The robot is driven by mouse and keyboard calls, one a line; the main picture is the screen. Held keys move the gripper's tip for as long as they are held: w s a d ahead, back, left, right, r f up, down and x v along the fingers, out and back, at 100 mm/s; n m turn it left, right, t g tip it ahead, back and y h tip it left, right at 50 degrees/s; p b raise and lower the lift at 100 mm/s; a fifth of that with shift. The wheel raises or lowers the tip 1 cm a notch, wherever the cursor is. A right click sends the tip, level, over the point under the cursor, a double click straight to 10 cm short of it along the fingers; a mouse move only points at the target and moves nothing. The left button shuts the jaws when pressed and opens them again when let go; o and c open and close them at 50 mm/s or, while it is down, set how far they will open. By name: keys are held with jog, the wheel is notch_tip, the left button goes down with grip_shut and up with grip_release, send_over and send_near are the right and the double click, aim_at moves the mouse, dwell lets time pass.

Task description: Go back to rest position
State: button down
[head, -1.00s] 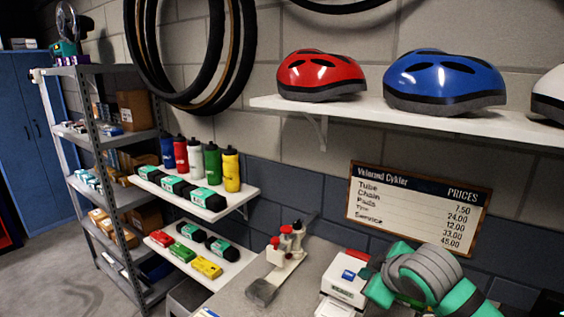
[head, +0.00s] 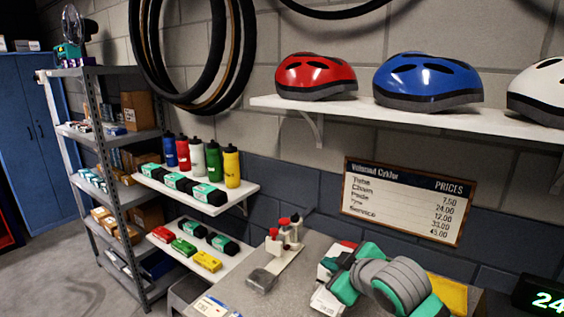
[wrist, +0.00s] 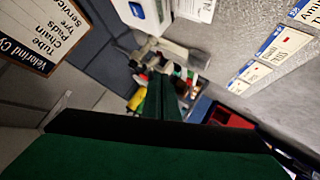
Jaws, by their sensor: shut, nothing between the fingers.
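My gripper (wrist: 165,98) shows in the wrist view as two dark green fingers pressed together, shut and empty. It points over the bench toward blurred coloured items beyond. In the head view my green and grey arm is folded over the bench at the lower right, and the fingertips cannot be made out there. The grey bench top (head: 290,268) lies under and to the left of the arm. A white boxy device (head: 325,298) stands on it, partly hidden by my arm.
A holder with red-capped bottles (head: 285,240) stands on the bench, left of my arm. A price board (head: 405,200) hangs behind. Above it a white shelf (head: 350,113) carries helmets. Small shelves with bottles (head: 198,158) and boxes are at left. A green-digit display (head: 545,298) is at right.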

jog(key=a+r+m+t+y, duration=0.3)
jog(key=a+t+y, duration=0.15)
jog(key=a, duration=0.85)
notch_tip(320, 180, down, 4)
jog(key=s+a+r+m+t+h, duration=0.1)
jog(key=s+a+m+t, duration=0.15)
jog(key=m, duration=0.25)
jog(key=s+f+m+h, duration=0.8)
jog(key=s+f, duration=1.1)
jog(key=f, duration=0.2)
jog(key=s+d+f+n+g, duration=0.1)
jog(key=s+f+n, duration=0.1)
jog(key=s, duration=1.1)
jog(key=s+d+f+n+g, duration=0.1)
jog(key=s+d+f+n, duration=0.1)
jog(key=s, duration=1)
jog(key=shift+s+d+f+n+g+y, duration=0.2)
jog(key=shift+s+f+n+g+y, duration=0.15)
jog(key=shift+f+n, duration=0.45)
